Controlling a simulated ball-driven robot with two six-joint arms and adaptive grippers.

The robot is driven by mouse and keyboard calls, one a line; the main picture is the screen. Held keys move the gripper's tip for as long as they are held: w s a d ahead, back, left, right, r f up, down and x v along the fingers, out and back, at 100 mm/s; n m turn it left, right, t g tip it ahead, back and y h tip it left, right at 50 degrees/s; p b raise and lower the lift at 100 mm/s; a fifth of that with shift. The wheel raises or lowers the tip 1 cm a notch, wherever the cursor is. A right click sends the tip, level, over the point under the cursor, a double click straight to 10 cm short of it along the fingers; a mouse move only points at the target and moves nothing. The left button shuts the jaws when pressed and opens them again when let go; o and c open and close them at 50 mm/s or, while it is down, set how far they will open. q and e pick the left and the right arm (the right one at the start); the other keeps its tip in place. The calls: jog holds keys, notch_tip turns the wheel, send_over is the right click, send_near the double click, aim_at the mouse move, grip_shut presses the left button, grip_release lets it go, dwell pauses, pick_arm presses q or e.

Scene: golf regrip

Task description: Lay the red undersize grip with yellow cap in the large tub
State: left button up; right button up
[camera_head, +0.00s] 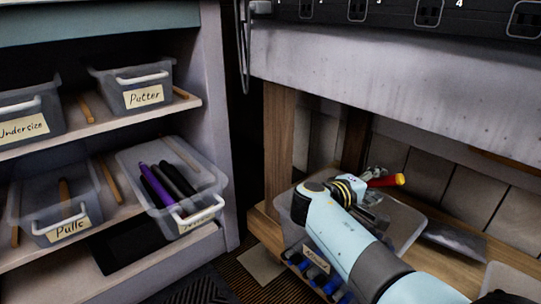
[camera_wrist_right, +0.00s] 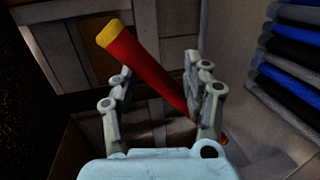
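The red grip with a yellow cap (camera_head: 385,181) is at my right gripper (camera_head: 374,186), its cap pointing right. In the right wrist view the red grip (camera_wrist_right: 148,73) slants between and behind the fingers of my right gripper (camera_wrist_right: 157,75). The fingers stand apart, with a gap between the left finger and the grip; contact at the right finger is unclear. A clear tub (camera_head: 287,214) lies below and around the gripper, partly hidden by my arm; its label is not readable. My left gripper is not in view.
Blue and black grips (camera_head: 313,272) lie at the tub's near side and show in the wrist view (camera_wrist_right: 290,75). A bench overhangs at right.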

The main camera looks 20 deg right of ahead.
jog(key=a+g+y+p, duration=0.1)
jog(key=a+r+m+y+p, duration=0.1)
jog(key=p, duration=0.1)
jog(key=a+r+g+p, duration=0.1)
jog(key=shift+w+a+m+g+y, duration=0.3)
jog(key=shift+m+y, duration=0.1)
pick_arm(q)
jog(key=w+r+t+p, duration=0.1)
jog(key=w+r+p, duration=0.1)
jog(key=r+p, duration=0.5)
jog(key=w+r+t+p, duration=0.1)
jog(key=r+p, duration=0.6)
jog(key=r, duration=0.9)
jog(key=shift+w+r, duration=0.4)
pick_arm(e)
jog(key=a+r+m+y, duration=0.1)
jog(key=a+r+y, duration=0.1)
jog(key=a, duration=0.5)
jog(key=s+a+r+m+g+y, duration=0.1)
jog(key=a+r+m+y, duration=0.1)
jog(key=a+y, duration=0.3)
jog(key=s+a+r+m+g+y, duration=0.1)
jog(key=a+r+y, duration=0.2)
jog(key=a, duration=0.6)
jog(key=shift+a+r+y, duration=0.2)
jog(key=shift+a+y, duration=0.15)
jog(key=shift+y, duration=0.35)
